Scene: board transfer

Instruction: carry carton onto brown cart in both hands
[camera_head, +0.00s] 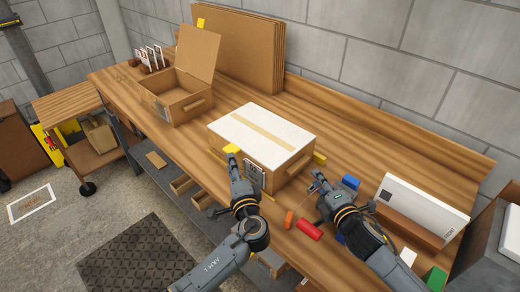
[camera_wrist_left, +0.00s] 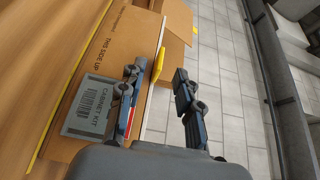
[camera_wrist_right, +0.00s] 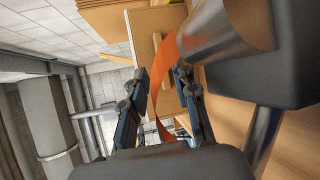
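The closed carton (camera_head: 283,174) with a white top and tan tape stands on the workbench, right of the open box. Its printed side and grey label (camera_wrist_left: 91,108) show in the left wrist view. My left gripper (camera_head: 234,160) is open at the carton's near left corner; in the left wrist view one finger overlaps the carton's side and the other is beyond its edge. Contact is unclear. My right gripper (camera_head: 320,186) is open, just right of the carton, apart from it. The brown cart (camera_head: 68,101), wooden with a dark wheel, stands beyond the bench's left end.
An open box (camera_head: 177,99) and flat cardboard sheets (camera_head: 238,50) are further back on the workbench (camera_head: 350,130). A red cylinder (camera_head: 309,229), a blue block (camera_head: 350,182) and a white-topped long box (camera_head: 425,207) lie near my right arm. A dark mat (camera_head: 140,255) lies on the floor.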

